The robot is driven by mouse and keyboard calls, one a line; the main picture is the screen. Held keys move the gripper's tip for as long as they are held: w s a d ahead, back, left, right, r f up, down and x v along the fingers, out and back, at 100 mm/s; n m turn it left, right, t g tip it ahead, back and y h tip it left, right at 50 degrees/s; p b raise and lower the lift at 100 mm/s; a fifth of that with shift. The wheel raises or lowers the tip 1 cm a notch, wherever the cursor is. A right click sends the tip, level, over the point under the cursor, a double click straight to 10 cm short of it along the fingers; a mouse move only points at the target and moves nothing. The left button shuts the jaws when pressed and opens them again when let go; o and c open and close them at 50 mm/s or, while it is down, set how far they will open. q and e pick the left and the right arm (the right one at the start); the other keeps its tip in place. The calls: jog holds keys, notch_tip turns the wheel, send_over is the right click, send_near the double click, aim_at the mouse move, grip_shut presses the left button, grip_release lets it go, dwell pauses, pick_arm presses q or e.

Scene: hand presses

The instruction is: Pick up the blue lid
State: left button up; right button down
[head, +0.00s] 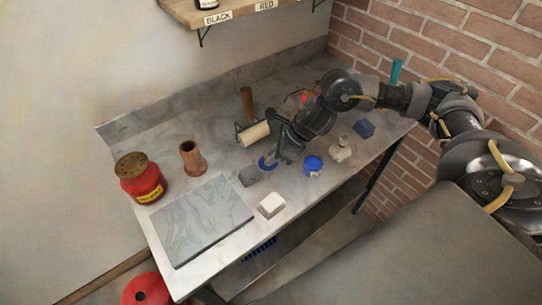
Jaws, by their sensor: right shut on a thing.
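The blue lid (266,163) is a small flat blue disc, in the head view near the middle of the grey worktop. My right gripper (273,158) reaches down to it from the upper right and is shut on it. The gripper's fingers hide part of the disc. I cannot tell whether the lid touches the worktop or is slightly above it. A small blue jar (313,166) stands to the right of the lid, apart from the gripper. My left gripper is not in view.
A grey block (249,176) sits close left of the lid, a white block (271,206) in front. A roller (254,133) lies behind. A pale bottle (341,152) and dark blue cube (364,128) stand right. A stone slab (200,222), wooden cup (192,158) and red can (141,180) are left.

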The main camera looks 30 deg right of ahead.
notch_tip(320, 180, up, 2)
jog(key=shift+w+r+b, duration=0.1)
jog(key=shift+b, duration=0.25)
jog(key=s+r, duration=0.2)
jog(key=r, duration=0.1)
jog(key=shift+s+d+r, duration=0.1)
jog(key=shift+s+r, duration=0.05)
jog(key=shift+s, duration=0.05)
jog(key=s+r+p, duration=0.7)
jog(key=s+p, duration=0.4)
jog(key=p, duration=0.2)
jog(key=shift+s+d+p, duration=0.35)
jog(key=shift+d+p, duration=0.05)
jog(key=shift+d, duration=0.05)
